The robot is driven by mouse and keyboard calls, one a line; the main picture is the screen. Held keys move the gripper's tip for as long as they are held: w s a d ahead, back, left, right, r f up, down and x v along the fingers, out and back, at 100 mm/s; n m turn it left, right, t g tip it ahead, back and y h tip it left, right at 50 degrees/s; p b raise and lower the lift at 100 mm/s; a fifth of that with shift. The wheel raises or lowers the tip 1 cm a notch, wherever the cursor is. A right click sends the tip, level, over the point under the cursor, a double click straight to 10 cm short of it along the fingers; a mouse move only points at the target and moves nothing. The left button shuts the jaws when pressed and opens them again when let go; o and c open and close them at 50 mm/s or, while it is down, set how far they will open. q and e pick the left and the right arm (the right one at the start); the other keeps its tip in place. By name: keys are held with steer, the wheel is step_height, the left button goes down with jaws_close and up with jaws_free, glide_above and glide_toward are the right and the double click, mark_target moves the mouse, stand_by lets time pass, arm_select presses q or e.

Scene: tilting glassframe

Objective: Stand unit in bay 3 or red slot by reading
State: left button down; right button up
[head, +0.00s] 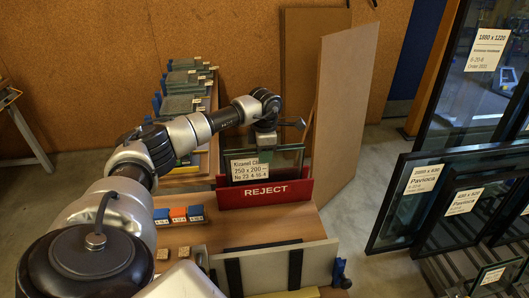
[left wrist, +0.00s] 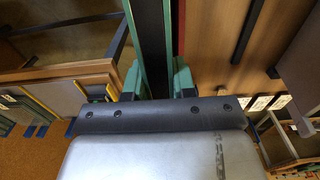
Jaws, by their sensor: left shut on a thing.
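The glass unit (head: 290,155) is upright, with a white label (head: 248,170) reading roughly "250 x 200" on its front. Its lower part is hidden behind the red REJECT board (head: 265,191); I cannot tell whether it rests in the slot. My left gripper (head: 265,140) is shut on the unit's top edge. In the left wrist view, the gripper (left wrist: 160,82) has its green fingers either side of the unit's dark edge (left wrist: 150,35), with the red board (left wrist: 181,20) close beside it. My right gripper is not in view.
Blue and orange labelled blocks (head: 178,215) stand on the wooden bench (head: 295,222). Racked grey pieces (head: 185,104) stand behind on the left. A tall brown panel (head: 342,100) rises right of the slot. A pale board (head: 270,268) stands in front. Large framed panes (head: 405,205) stand right.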

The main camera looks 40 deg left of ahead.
arm_select(q)
steer(key=c, duration=0.8)
jaws_free()
steer(key=shift+r, duration=0.15)
steer(key=shift+c, duration=0.2)
step_height(320, 180, up, 11)
steer(key=shift+f+b, duration=0.15)
steer(key=shift+b, duration=0.8)
steer(key=shift+d, duration=0.1)
